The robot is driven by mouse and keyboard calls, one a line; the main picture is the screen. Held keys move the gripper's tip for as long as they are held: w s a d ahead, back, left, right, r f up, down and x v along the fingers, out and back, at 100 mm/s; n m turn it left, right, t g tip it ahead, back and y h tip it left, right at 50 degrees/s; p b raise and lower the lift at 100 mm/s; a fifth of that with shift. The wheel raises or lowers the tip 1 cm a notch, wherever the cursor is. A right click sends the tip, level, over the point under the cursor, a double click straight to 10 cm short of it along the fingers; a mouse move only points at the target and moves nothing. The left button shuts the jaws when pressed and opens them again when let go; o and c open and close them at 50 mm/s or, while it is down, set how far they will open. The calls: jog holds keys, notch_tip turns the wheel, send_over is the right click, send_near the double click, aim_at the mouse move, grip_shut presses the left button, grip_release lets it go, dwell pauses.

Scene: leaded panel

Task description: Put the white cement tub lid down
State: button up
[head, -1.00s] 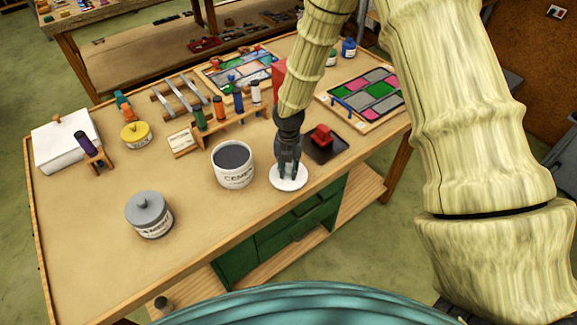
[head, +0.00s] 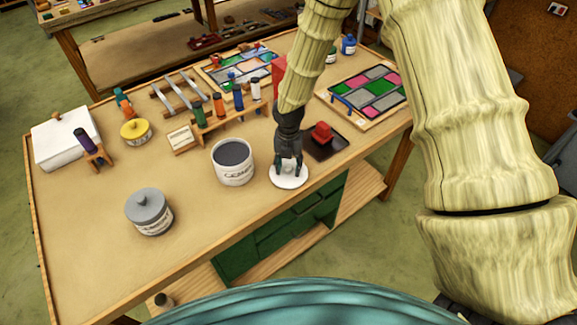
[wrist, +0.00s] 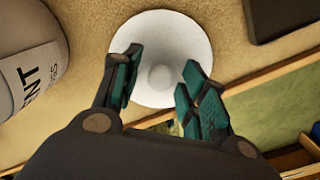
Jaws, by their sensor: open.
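The white cement tub lid (head: 289,181) lies flat on the workbench, near its front edge and just right of the open white cement tub (head: 233,163). In the wrist view the lid (wrist: 162,30) is a round white disc with a knob at its middle. My gripper (head: 289,170) is right above the lid, pointing down. In the wrist view its two fingers (wrist: 158,82) are apart on either side of the knob, and there is a gap between them and the knob. The tub shows grey cement inside and also appears in the wrist view (wrist: 25,70).
A dark tray with a red block (head: 321,132) stands just behind and right of the lid. A grey lidded tub (head: 149,211) stands at the left. A wooden rack of bottles (head: 225,120) is behind the white tub. The bench's front left is clear.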

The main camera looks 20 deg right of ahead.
aim_at(289, 166)
notch_tip(289, 166, up, 12)
jog(key=b, duration=0.3)
jog(key=shift+f+b, duration=0.25)
jog(key=shift+b, duration=0.05)
dwell(0.5)
